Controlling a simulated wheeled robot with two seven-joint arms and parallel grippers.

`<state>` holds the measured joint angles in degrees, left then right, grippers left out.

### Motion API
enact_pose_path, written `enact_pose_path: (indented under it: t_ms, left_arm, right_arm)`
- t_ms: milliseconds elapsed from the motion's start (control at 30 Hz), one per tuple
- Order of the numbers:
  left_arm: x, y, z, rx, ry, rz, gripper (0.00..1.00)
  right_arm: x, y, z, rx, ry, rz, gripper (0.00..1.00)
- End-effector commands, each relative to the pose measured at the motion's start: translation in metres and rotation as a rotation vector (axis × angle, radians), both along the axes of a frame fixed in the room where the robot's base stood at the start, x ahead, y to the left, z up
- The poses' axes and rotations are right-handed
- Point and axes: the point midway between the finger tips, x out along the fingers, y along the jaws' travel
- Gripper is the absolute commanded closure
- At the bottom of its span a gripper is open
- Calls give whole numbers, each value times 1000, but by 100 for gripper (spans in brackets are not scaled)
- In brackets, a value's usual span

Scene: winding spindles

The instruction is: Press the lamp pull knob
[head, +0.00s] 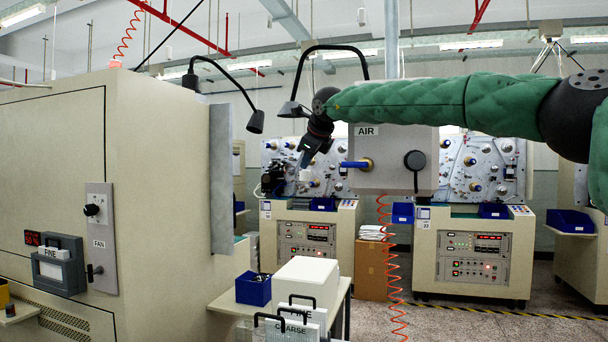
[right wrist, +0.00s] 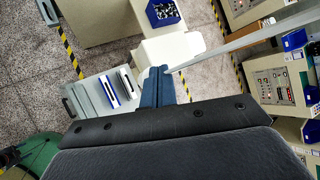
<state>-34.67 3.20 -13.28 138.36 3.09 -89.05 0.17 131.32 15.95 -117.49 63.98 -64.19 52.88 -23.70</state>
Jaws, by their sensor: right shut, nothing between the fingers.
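Two black gooseneck lamps show in the head view. The left lamp (head: 255,122) hangs from the beige cabinet's top. The other lamp (head: 291,109) is at the middle, partly behind my green right arm. I cannot make out a pull knob for certain on either lamp. My right gripper (head: 304,160) points down below the middle lamp's head, with its blue-grey fingers together and empty. In the right wrist view the shut fingers (right wrist: 157,74) show over a white box, with a grey bar running beside their tips. My left gripper is out of view.
A grey box marked AIR (head: 396,183) with a blue handle (head: 356,164) is right of the gripper. The beige cabinet (head: 160,150) fills the left. A table below holds a blue bin (head: 253,289) and a white box (head: 307,278). Winding machines stand behind.

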Motion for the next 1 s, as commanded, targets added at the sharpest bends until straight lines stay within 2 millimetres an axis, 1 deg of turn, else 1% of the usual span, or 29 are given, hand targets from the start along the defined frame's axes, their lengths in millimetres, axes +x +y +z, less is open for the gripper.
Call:
enact_pose_path:
  t_ms: [367,467,1000]
  left_arm:
    - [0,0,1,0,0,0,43]
    - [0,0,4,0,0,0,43]
    - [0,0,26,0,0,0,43]
  right_arm:
    - [0,0,3,0,-1,-1,100]
    - [0,0,7,1,-1,0,100]
    - [0,0,50,1,-1,-1,100]
